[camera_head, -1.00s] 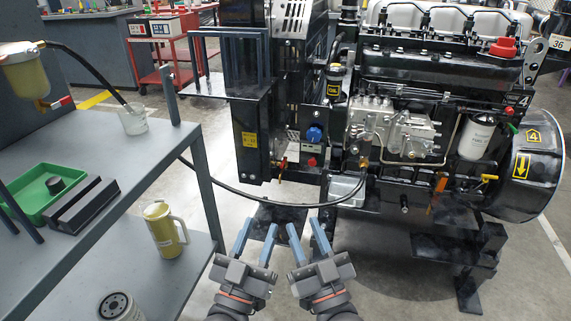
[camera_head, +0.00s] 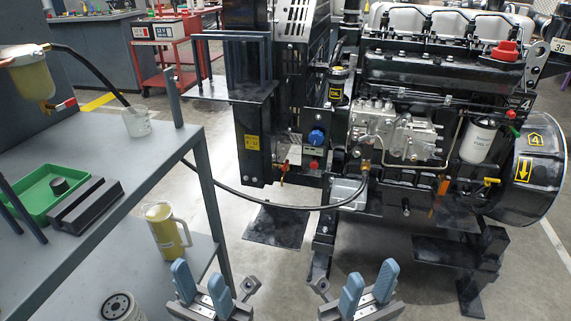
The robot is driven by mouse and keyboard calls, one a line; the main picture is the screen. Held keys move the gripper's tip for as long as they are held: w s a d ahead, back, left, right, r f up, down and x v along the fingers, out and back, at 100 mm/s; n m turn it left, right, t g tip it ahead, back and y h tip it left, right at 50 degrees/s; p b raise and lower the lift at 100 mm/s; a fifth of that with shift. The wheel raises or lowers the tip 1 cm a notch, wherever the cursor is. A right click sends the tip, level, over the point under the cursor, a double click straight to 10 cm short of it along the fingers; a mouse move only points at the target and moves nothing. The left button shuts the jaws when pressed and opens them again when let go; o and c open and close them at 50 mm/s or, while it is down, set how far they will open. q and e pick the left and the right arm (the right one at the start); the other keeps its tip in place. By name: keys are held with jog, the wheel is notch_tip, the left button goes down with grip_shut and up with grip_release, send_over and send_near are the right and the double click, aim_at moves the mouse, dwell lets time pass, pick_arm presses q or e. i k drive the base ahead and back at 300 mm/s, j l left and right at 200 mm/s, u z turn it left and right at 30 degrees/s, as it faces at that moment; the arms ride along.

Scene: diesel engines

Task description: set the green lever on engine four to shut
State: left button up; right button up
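Engine four (camera_head: 400,75) is the large dark engine at right, with a yellow 4 label on its round end housing. A small green lever (camera_head: 514,130) shows at its right side, beside the white filter (camera_head: 479,140) and below a red part. It is tiny in the picture, and I cannot tell its exact setting. My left gripper (camera_head: 200,277) is at the bottom, left of centre, open and empty. My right gripper (camera_head: 367,281) is at the bottom, right of centre, open and empty. Both are well below and left of the green lever, touching nothing.
A yellow lever (camera_head: 487,182) and an orange handle (camera_head: 441,187) sit low on the engine. A black hose (camera_head: 270,206) sags across to the grey shelf (camera_head: 130,170) at left, which carries a green tray (camera_head: 37,200). A yellow jug (camera_head: 164,230) stands on the lower shelf.

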aim_at(510, 128)
jog(key=l+z, duration=0.35)
jog(key=i+l+z, duration=0.15)
jog(key=l+z, duration=0.15)
jog(key=i+l+z, duration=0.15)
jog(key=l+z, duration=0.2)
jog(key=l, duration=0.1)
